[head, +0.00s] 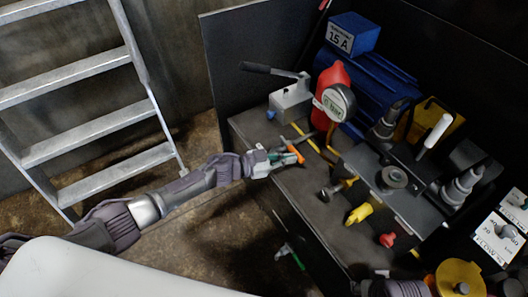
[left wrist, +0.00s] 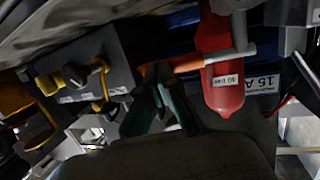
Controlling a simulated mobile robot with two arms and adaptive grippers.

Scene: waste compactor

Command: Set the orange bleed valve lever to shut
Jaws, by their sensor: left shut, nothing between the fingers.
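The orange bleed valve lever (head: 295,151) is at the left front of the machine's dark top, below the red cylinder. In the left wrist view the orange lever (left wrist: 187,66) lies nearly level, with a pale grey rod running right from it across the red cylinder. My left gripper (head: 284,159) is beside the lever in the head view. In the left wrist view its teal fingers (left wrist: 158,85) are shut and empty, close to the orange end. I cannot tell whether they touch it. The valve body is partly hidden.
A red cylinder (head: 332,87) with a gauge (head: 338,102) stands behind the lever. A grey block with a black handle (head: 270,70) is at the back left. A yellow knob (head: 358,214) and red knob (head: 387,240) stand right. A ladder (head: 95,120) is left.

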